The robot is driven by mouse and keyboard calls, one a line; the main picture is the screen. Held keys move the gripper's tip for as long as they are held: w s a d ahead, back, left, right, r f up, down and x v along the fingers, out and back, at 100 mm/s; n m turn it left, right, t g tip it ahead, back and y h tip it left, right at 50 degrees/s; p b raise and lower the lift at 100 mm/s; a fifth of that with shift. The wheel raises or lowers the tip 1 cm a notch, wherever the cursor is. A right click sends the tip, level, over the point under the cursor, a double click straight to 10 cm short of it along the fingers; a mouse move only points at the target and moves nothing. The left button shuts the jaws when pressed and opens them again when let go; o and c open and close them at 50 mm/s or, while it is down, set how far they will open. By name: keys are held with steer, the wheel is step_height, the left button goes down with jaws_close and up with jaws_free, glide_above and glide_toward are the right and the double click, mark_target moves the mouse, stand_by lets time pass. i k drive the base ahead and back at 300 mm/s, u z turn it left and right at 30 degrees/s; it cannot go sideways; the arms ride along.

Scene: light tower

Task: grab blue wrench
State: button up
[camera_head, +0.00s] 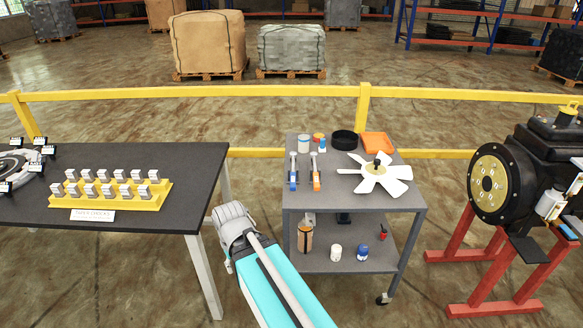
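The blue wrench (293,181) lies on the left part of the top shelf of a grey cart (345,200). Its handle end is blue and faces me; its far end is pale metal. A similar wrench with orange (316,181) lies just to its right, roughly parallel, with a small gap between them. My teal arm rises from the bottom and its grey joint stands in front of the cart's left side. My gripper cannot be seen in this view. Nothing covers the blue wrench.
A white fan (374,174), black ring (344,139), orange tray (377,142) and small cans share the cart top. A dark table (120,215) with a yellow rack (110,193) stands left. A machine on red stands (492,190) is right. A yellow railing (230,94) runs behind.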

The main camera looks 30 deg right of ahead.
mark_target(293, 155)
steer(key=z, duration=0.05)
steer(key=i, duration=0.9)
steer(key=u, duration=0.05)
